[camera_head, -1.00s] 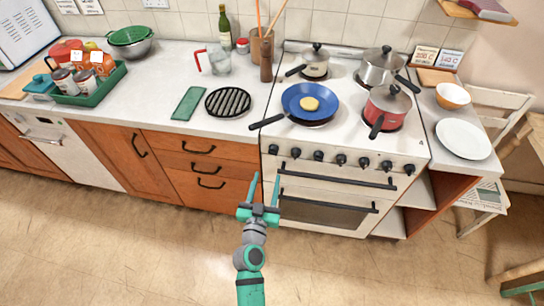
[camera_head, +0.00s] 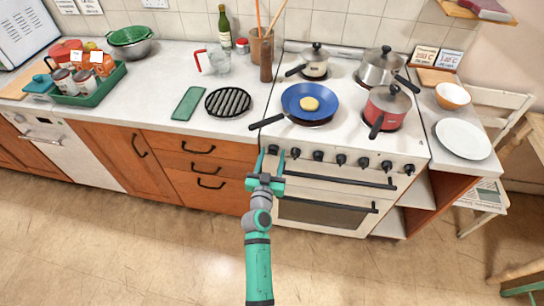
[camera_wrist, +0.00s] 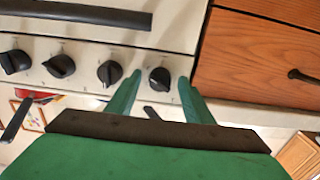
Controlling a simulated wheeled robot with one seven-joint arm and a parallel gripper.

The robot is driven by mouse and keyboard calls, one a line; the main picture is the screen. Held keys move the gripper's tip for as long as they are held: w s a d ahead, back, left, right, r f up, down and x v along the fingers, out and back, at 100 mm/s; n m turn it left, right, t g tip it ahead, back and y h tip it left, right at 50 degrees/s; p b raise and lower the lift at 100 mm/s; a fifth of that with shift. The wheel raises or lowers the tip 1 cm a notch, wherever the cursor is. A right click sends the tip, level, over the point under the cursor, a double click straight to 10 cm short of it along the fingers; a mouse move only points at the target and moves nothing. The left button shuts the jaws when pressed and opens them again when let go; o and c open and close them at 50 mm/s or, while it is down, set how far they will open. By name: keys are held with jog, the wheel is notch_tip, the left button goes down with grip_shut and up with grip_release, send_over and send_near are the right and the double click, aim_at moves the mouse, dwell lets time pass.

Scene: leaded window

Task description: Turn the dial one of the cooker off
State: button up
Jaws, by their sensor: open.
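The cooker's white front panel carries a row of several black dials. The leftmost dial (camera_head: 273,149), beside the wooden drawers, also shows in the wrist view (camera_wrist: 160,79). My gripper (camera_head: 271,155) is open and empty in front of it. In the wrist view the green fingertips (camera_wrist: 159,82) lie on either side of this dial, and I cannot tell if they touch it. Another dial (camera_wrist: 110,73) is just left of the fingers there. I cannot read any number or off mark by the dials.
The black oven handle (camera_head: 340,181) runs below the dials. A blue pan (camera_head: 318,98) holds a yellow round thing, and its handle sticks out past the cooker's left edge above my gripper. A red pot (camera_head: 387,108) stands at the front right. The floor in front is clear.

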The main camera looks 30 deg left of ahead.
jog(key=c, duration=1)
jog(key=shift+c, duration=0.2)
jog(key=n, duration=1.7)
jog(key=shift+r, duration=0.1)
jog(key=n, duration=0.6)
jog(key=shift+d+n, duration=0.1)
jog(key=shift+n, duration=0.3)
